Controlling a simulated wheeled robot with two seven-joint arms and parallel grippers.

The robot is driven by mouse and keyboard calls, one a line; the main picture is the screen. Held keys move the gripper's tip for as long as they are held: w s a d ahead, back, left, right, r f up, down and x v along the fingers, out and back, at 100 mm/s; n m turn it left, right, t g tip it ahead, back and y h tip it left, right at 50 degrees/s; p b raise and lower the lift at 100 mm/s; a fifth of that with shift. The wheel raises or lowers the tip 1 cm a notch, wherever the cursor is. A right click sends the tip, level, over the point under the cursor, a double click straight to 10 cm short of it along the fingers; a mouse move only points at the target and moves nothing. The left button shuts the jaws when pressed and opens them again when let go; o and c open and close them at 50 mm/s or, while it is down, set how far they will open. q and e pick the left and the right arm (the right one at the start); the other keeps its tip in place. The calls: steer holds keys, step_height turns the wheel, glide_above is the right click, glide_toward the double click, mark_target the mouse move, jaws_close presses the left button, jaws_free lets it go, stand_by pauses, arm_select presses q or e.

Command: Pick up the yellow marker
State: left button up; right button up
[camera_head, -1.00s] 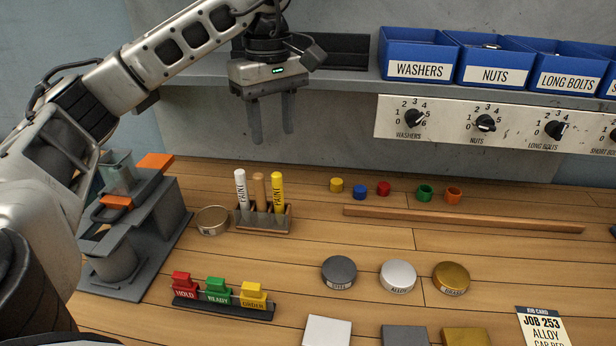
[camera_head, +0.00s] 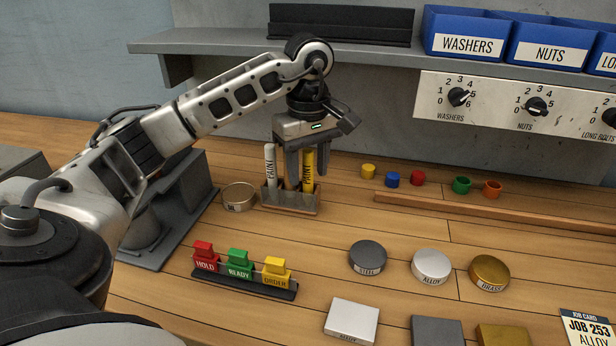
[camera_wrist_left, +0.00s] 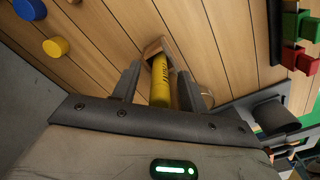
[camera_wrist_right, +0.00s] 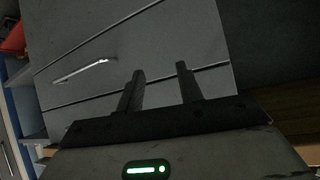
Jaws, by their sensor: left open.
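The yellow paint marker (camera_head: 309,170) stands upright in a small holder (camera_head: 290,205) next to a white paint marker (camera_head: 270,165). A tan marker between them is mostly hidden by a finger. My left gripper (camera_head: 307,170) is open and points down, with its fingers at either side of the yellow marker's upper part. In the left wrist view the yellow marker (camera_wrist_left: 160,85) lies between the two open fingers (camera_wrist_left: 159,74), and a gap shows beside it. My right gripper (camera_wrist_right: 160,72) is open and empty, in front of a grey drawer front.
A round tin (camera_head: 238,197) stands just left of the holder. A shelf (camera_head: 230,45) with blue bins (camera_head: 468,32) runs behind. Small coloured caps (camera_head: 417,178) and a wooden strip (camera_head: 480,217) lie to the right. A tag rack (camera_head: 243,285) sits in front.

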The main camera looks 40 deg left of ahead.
arm_select(q)
steer(key=shift+f, duration=0.9)
jaws_close()
arm_select(e)
steer(key=shift+f, duration=0.15)
steer(key=shift+w, duration=0.1)
